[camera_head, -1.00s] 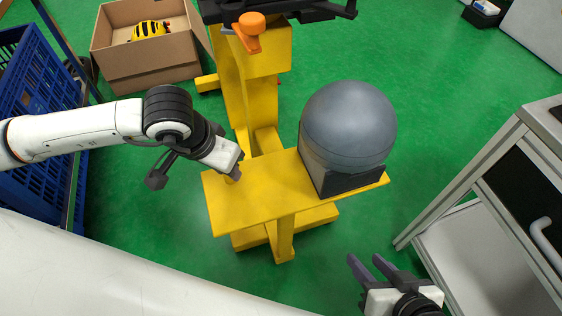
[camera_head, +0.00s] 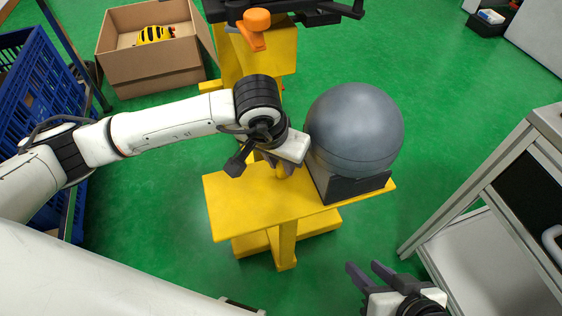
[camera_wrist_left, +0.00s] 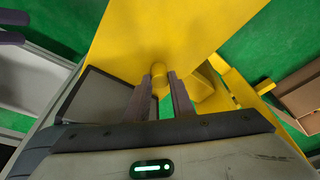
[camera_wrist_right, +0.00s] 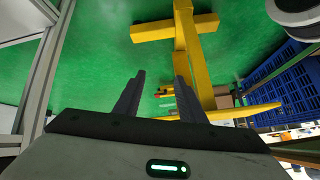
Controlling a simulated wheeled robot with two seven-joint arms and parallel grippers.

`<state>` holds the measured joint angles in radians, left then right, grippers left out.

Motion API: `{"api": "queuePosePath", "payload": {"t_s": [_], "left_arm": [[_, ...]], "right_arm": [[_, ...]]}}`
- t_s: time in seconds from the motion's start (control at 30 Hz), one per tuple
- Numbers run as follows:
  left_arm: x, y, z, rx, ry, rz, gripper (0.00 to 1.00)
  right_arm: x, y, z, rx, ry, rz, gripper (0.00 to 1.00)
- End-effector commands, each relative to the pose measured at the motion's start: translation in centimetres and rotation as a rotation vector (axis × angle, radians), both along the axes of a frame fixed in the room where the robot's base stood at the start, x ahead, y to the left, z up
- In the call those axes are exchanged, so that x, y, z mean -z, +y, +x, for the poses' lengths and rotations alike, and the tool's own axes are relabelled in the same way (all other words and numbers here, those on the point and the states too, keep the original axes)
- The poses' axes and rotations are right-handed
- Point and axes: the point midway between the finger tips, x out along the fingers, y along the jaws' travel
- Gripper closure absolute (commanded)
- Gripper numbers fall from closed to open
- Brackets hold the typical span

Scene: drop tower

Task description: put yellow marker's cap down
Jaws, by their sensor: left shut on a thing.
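The yellow cap (camera_wrist_left: 158,70) is a small cylinder between the fingertips of my left gripper (camera_wrist_left: 160,79) in the left wrist view. In the head view my left gripper (camera_head: 280,165) is shut on it over the yellow platform (camera_head: 238,205), close to the left side of the grey ball. The cap is mostly hidden there, and yellow on yellow makes it hard to tell whether it touches the platform. The marker's body cannot be made out. My right gripper (camera_head: 366,267) is open and empty at the lower right; its spread fingers also show in the right wrist view (camera_wrist_right: 160,80).
A large grey ball (camera_head: 354,125) sits in a black holder (camera_head: 350,188) on the platform's right part. The platform's front left is bare. An orange knob (camera_head: 257,19) is on the yellow tower behind. A cardboard box (camera_head: 155,72) and a blue crate (camera_head: 35,90) stand left.

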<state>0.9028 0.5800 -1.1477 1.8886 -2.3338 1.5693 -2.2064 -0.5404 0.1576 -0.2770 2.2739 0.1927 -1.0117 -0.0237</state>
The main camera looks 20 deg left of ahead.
Motion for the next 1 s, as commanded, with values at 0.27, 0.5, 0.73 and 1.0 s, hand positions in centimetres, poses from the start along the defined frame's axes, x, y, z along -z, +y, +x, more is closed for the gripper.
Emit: {"api": "queuePosePath", "payload": {"t_s": [0.27,0.5,0.73,1.0], "left_arm": [[0.3,0.0,0.0,0.000,-0.001,0.000,0.72],[0.3,0.0,0.0,0.000,-0.001,0.000,0.60],[-0.3,0.0,0.0,0.000,0.000,-0.001,0.60],[-3.1,0.7,-3.2,0.004,0.001,0.002,0.60]], "right_arm": [[0.4,0.2,-0.3,-0.002,0.008,0.010,0.63],[0.0,0.2,-0.2,-0.002,0.000,0.012,0.63],[-0.6,0.1,-0.1,0.000,-0.004,0.004,0.63],[-0.6,-0.8,-0.3,0.052,-0.030,0.009,0.63]]}}
